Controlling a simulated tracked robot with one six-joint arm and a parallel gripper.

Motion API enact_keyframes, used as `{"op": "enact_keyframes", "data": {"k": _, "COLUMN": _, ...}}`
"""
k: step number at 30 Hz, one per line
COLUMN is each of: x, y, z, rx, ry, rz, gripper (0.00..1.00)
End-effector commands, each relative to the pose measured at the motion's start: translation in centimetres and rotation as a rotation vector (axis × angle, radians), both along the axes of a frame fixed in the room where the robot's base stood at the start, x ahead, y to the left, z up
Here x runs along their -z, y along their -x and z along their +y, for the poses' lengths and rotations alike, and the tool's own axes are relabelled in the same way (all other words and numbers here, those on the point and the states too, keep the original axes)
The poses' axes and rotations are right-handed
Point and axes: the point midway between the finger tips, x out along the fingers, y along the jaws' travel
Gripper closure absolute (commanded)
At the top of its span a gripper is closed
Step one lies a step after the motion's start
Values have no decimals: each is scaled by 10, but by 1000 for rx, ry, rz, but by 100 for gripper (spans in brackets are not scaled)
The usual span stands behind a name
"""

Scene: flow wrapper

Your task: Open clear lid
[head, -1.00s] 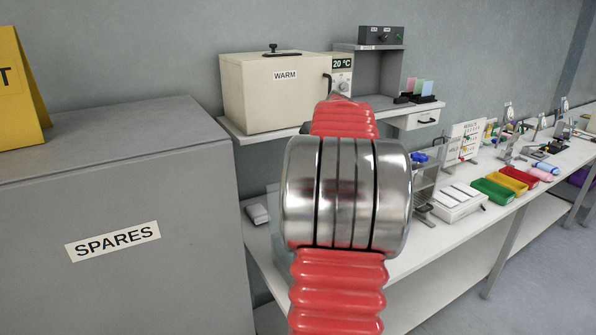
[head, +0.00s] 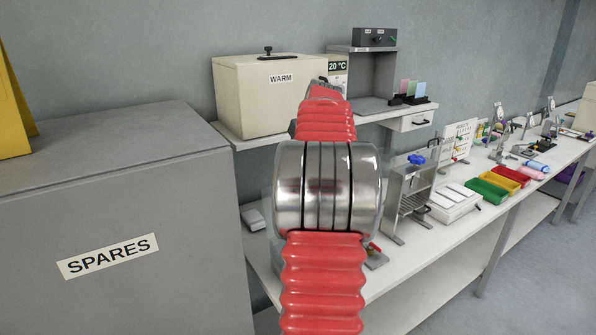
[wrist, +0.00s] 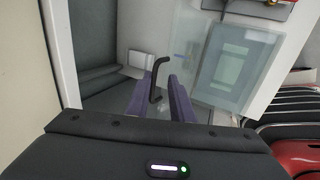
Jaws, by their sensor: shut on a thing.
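The clear lid (wrist: 188,50) shows in the wrist view as a see-through panel with a dark bent handle (wrist: 160,68) standing up from it. My gripper (wrist: 157,88) has its two purple fingers on either side of the handle and is shut on it. In the head view my red and steel arm hides the gripper and the handle. How far the lid is raised, I cannot tell.
In the head view a beige WARM box (head: 262,95) sits on the shelf above the bench. A grey SPARES cabinet (head: 120,215) stands at left. A metal rack (head: 412,190) and coloured trays (head: 500,180) stand on the bench to the right.

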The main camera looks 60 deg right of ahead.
Motion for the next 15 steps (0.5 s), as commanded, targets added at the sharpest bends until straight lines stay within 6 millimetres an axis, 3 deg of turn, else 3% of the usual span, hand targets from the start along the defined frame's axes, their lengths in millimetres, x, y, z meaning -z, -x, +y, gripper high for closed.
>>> {"op": "enact_keyframes", "data": {"k": 1, "x": 9, "y": -5, "z": 1, "rx": -5, "ry": -10, "rz": 0, "gripper": 78}}
{"op": "enact_keyframes", "data": {"k": 15, "x": 1, "y": -4, "z": 1, "rx": -4, "ry": -3, "rz": -5, "gripper": 75}}
